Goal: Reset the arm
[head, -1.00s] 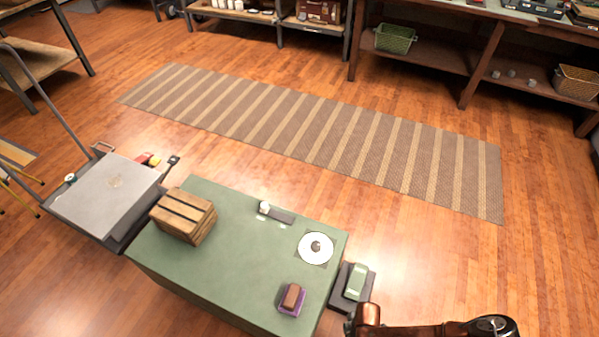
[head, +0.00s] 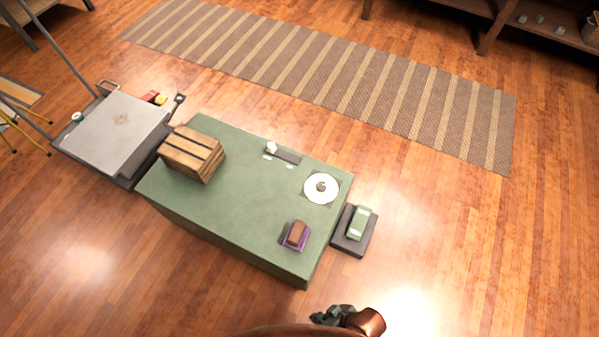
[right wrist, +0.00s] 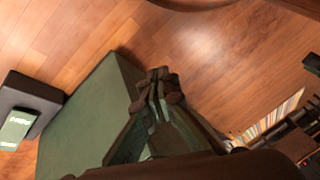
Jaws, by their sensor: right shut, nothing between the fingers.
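My right gripper (head: 330,316) shows at the bottom of the head view, below the green table's near right corner and apart from it. In the right wrist view my right gripper (right wrist: 155,78) has its fingers together with nothing between them. The floor and the green table's side show behind it. The copper-coloured part of my right arm is at the bottom edge of the head view. My left gripper is not in view.
The green table (head: 240,225) carries a wooden crate (head: 191,153), a white disc (head: 321,188) and a brown block on a purple base (head: 296,235). A dark stand with a green item (head: 359,222) is at its right. A grey cart (head: 112,133) stands left. Floor on the right is clear.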

